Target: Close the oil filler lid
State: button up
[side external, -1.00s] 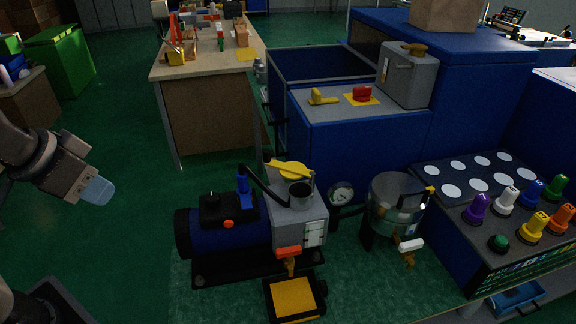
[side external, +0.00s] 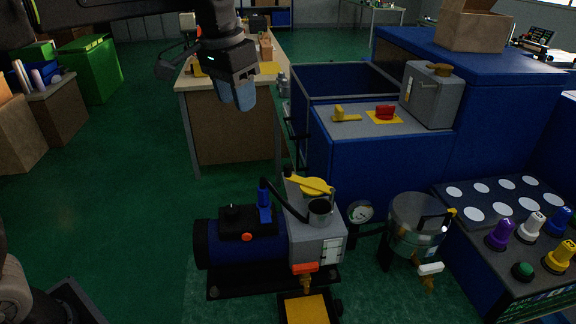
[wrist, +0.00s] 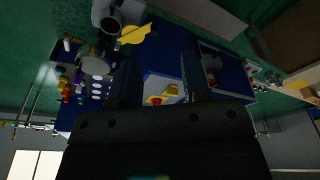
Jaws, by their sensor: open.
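The yellow oil filler lid (side external: 312,186) is on top of the grey pump block (side external: 314,243), beside and behind the dark round filler neck (side external: 320,212). The neck's top looks uncovered, so the lid appears open. In the wrist view the yellow lid (wrist: 133,34) is near the top, with the round neck (wrist: 111,24) to its left. My gripper (side external: 240,96) is high up, above and to the left of the lid in the side view, pointing down and touching nothing. In the wrist view its two dark fingers (wrist: 160,75) are apart with nothing held between them.
A blue handle (side external: 264,195) stands left of the lid, with a black lever running toward the neck. A gauge (side external: 361,211) and a clear round vessel (side external: 418,222) are to the right. A blue cabinet (side external: 375,165) stands behind. The air above the pump is clear.

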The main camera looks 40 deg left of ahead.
jog(key=g, duration=0.2)
send_over(288, 166)
notch_tip(288, 166, down, 5)
jog(key=m, duration=0.1)
notch_tip(288, 166, down, 14)
jog(key=shift+a+f, duration=0.1)
jog(key=shift+c, duration=0.3)
grip_shut()
